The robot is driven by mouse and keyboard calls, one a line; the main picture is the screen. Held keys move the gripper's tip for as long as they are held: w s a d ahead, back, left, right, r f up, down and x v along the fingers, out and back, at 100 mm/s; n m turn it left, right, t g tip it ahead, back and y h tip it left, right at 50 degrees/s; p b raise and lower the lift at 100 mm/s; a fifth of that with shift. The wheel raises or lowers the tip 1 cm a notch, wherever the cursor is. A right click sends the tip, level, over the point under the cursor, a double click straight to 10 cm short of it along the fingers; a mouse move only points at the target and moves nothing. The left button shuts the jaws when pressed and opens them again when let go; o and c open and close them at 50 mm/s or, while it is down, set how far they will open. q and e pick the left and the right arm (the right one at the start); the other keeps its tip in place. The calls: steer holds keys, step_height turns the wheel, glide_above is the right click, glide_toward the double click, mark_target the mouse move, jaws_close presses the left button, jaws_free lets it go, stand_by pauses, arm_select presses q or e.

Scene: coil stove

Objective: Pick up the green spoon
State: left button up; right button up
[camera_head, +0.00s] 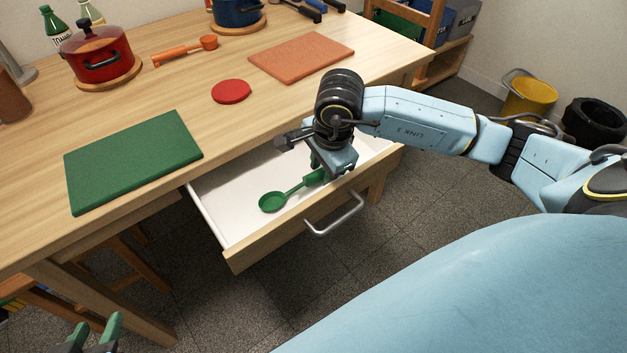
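The green spoon (272,201) lies in the open white drawer (232,213). Its round bowl points left, and its handle runs up and right under my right gripper. My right gripper (318,172) points down into the drawer at the handle's far end. The wrist and gripper body hide its fingertips, so I cannot tell whether they are around the handle or closed on it. My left gripper (95,334) is at the bottom left edge, away from the drawer, with its green fingers apart and nothing visible between them.
On the table are a green board (133,160), an orange board (301,56), a red disc (231,91), an orange ladle (185,51) and a red pot (97,55). The drawer's wooden front and metal handle (335,218) stick out. The drawer's left part is empty.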

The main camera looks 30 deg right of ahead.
steer(key=shift+f, duration=0.25)
jaws_close()
steer(key=shift+r, duration=0.1)
